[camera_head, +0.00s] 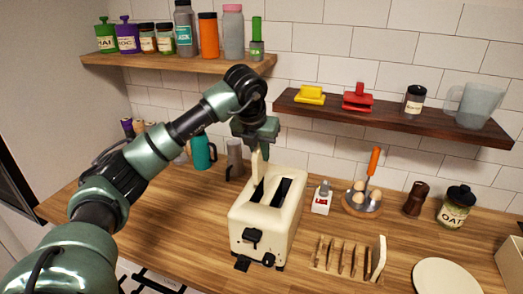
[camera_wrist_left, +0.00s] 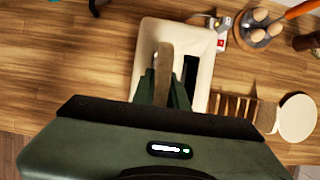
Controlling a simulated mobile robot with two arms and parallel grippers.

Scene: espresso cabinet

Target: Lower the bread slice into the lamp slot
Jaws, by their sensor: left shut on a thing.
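The cream toaster (camera_head: 262,222) stands on the wooden counter with two dark slots in its top. My left gripper (camera_head: 258,144) is shut on a bread slice (camera_head: 256,163), seen nearly edge-on over the back of the toaster's left slot (camera_head: 257,194). In the left wrist view, the slice (camera_wrist_left: 165,62) sits between the fingers (camera_wrist_left: 164,88) and covers the left slot, while the right slot (camera_wrist_left: 189,73) is open to view. I cannot tell whether the slice's lower edge has entered the slot. My right gripper is not in view.
A toast rack (camera_head: 345,260) with slices and a white plate (camera_head: 447,277) stand to the right. A small red-and-white item (camera_head: 322,198) and an egg holder (camera_head: 362,204) stand behind right. A grey mug (camera_head: 235,158) and teal bottle (camera_head: 204,151) stand behind left. Shelves hang above.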

